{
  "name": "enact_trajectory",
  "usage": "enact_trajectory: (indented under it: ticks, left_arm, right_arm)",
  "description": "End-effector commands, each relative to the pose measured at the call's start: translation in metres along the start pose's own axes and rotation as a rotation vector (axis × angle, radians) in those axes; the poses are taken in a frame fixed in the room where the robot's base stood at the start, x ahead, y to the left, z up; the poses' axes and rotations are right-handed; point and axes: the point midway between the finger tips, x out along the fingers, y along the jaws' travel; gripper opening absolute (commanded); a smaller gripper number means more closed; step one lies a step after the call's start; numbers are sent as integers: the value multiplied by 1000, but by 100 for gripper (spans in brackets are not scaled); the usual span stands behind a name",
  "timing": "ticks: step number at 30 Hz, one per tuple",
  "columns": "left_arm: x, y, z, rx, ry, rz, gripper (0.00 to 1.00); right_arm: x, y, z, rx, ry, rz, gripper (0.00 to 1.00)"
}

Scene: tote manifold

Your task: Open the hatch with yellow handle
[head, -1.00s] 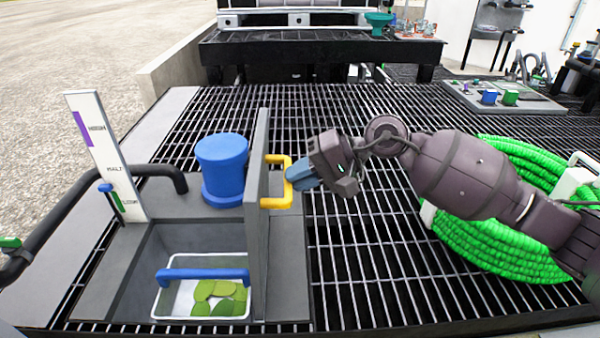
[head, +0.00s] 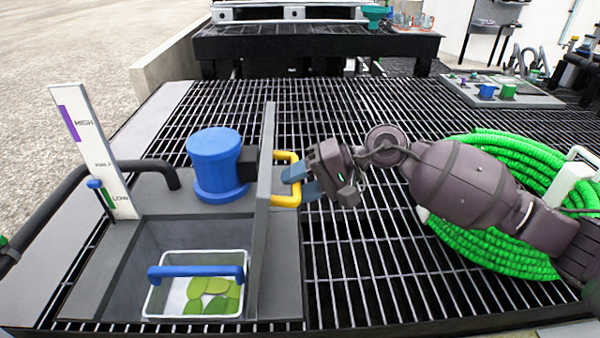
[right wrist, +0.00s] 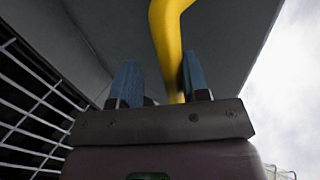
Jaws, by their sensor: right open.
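The hatch (head: 264,235) is a grey panel standing upright, seen almost edge-on, at the right side of an uncovered pit in the head view. Its yellow handle (head: 291,157) sticks out from its right face. My right gripper (head: 297,182) is at the handle from the right, its two blue fingers apart. In the right wrist view the yellow handle (right wrist: 172,45) runs down between the open fingers (right wrist: 162,85), close to the right finger. Whether it touches that finger I cannot tell. My left gripper is out of view.
In the pit is a white basket (head: 158,300) with a blue handle and green pieces. A blue cylinder (head: 214,160) stands behind the pit, left of the hatch. A level gauge (head: 95,140) stands at left. A green hose coil (head: 490,240) lies below my right arm.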

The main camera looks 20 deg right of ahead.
Motion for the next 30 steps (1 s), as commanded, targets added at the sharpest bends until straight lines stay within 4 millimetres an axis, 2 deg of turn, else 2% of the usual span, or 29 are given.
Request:
enact_trajectory:
  ticks: [1,14,17,30]
  left_arm:
    - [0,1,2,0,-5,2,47]
    - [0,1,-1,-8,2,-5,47]
    - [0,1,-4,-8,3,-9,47]
    - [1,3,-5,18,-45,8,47]
  right_arm:
    - [2,7,1,9,-5,9,41]
    - [-6,-4,0,0,2,-1,41]
    - [-16,-4,0,0,4,0,41]
    - [-90,-3,0,1,2,2,41]
